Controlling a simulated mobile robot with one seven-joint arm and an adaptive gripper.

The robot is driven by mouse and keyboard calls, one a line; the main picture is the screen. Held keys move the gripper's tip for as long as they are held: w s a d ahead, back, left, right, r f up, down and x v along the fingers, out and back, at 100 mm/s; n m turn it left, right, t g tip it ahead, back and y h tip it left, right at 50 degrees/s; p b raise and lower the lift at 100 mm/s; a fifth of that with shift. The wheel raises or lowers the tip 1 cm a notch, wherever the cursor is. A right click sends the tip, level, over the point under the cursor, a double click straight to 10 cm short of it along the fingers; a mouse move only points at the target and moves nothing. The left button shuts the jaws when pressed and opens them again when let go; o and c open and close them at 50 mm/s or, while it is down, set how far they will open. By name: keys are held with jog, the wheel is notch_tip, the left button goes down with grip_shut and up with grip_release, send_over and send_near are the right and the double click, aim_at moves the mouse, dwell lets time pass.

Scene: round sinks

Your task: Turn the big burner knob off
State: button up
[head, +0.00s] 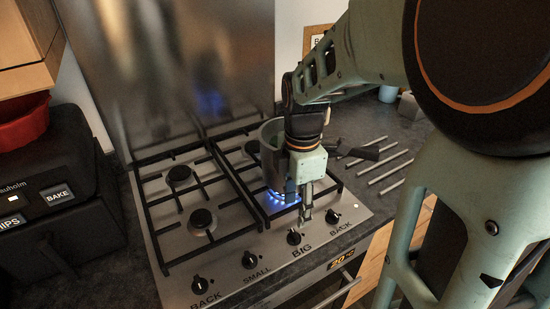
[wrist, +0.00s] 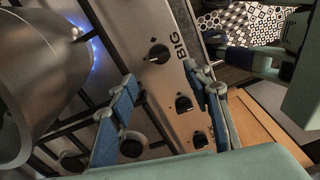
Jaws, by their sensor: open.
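The big burner knob (head: 294,237) is a small black knob on the stove's front panel, above the word BIG. It also shows in the wrist view (wrist: 158,54), at upper middle beside the BIG label. My gripper (head: 305,212) points down just above and behind this knob in the head view. In the wrist view its two blue-padded fingers (wrist: 162,82) are spread apart with nothing between them, and the knob lies beyond their tips. A blue flame (head: 281,197) burns under the pot (head: 270,150). The knob's exact turn angle is hard to read.
Other black knobs sit on the same panel: BACK at right (head: 333,216), SMALL (head: 249,260) and BACK at left (head: 198,285). The pot and black grates (head: 190,187) stand close behind the gripper. A dark fryer (head: 60,200) is at left.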

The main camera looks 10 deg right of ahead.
aim_at(294, 234)
notch_tip(294, 234, down, 10)
jog(key=shift+r, duration=0.1)
dwell(0.4)
jog(key=c, duration=1.2)
jog(key=shift+o, duration=0.2)
